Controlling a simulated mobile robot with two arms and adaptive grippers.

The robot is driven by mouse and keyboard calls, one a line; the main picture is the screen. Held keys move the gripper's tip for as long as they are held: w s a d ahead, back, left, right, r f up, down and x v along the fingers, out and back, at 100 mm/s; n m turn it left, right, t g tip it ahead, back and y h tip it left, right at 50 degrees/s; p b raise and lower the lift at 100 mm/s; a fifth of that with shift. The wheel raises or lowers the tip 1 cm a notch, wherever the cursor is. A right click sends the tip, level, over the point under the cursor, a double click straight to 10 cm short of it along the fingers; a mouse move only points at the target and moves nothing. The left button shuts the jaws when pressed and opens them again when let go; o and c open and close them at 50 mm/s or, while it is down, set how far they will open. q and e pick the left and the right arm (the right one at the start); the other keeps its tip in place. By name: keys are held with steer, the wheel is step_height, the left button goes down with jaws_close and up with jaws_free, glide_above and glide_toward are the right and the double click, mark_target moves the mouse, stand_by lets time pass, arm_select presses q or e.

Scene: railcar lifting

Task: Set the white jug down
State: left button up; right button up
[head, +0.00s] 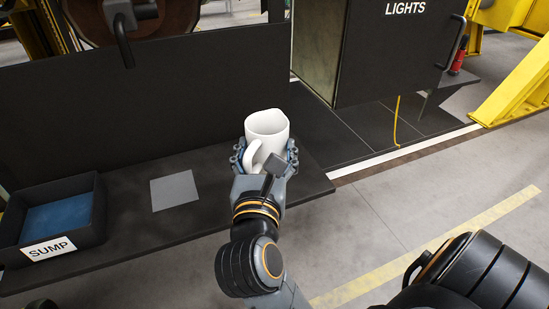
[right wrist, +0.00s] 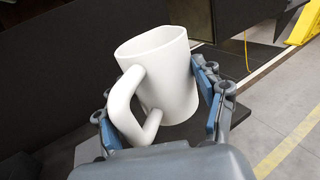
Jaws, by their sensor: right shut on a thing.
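The white jug (head: 268,124) is in my right gripper (head: 266,155), near the right end of a dark shelf (head: 130,226). It looks roughly upright, with its open top up and its handle toward my wrist. In the right wrist view the jug (right wrist: 168,78) sits between the blue-padded fingers of the right gripper (right wrist: 160,100), which is shut on its sides. The jug's base is hidden, so I cannot tell whether it touches the shelf. A flat grey square pad (head: 175,191) lies bare on the shelf, left of the jug. My left gripper is not in view.
A dark bin labelled SUMP (head: 96,207) with a blue inside stands at the shelf's left end. A dark upright panel (head: 180,85) rises behind the shelf. A LIGHTS cabinet (head: 390,60) stands back right. Open floor (head: 390,215) lies right of the shelf.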

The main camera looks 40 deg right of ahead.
steer(key=w+d+f, duration=0.2)
steer(key=w+f, duration=0.1)
steer(key=w+d+f+p, duration=0.1)
steer(key=w+d+f, duration=0.1)
steer(key=w+f, duration=0.1)
steer(key=w+d+f+p, duration=0.1)
steer(key=w+d+f, duration=0.1)
steer(key=w, duration=0.3)
steer(key=shift+d+f, duration=0.15)
steer(key=shift+f, duration=0.5)
step_height(320, 180, down, 3)
steer(key=shift+p, duration=0.55)
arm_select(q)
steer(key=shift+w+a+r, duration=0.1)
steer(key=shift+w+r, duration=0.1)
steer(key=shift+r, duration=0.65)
arm_select(e)
steer(key=shift+f, duration=0.2)
steer(key=o, duration=1.3)
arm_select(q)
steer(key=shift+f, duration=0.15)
arm_select(e)
steer(key=shift+o, duration=0.2)
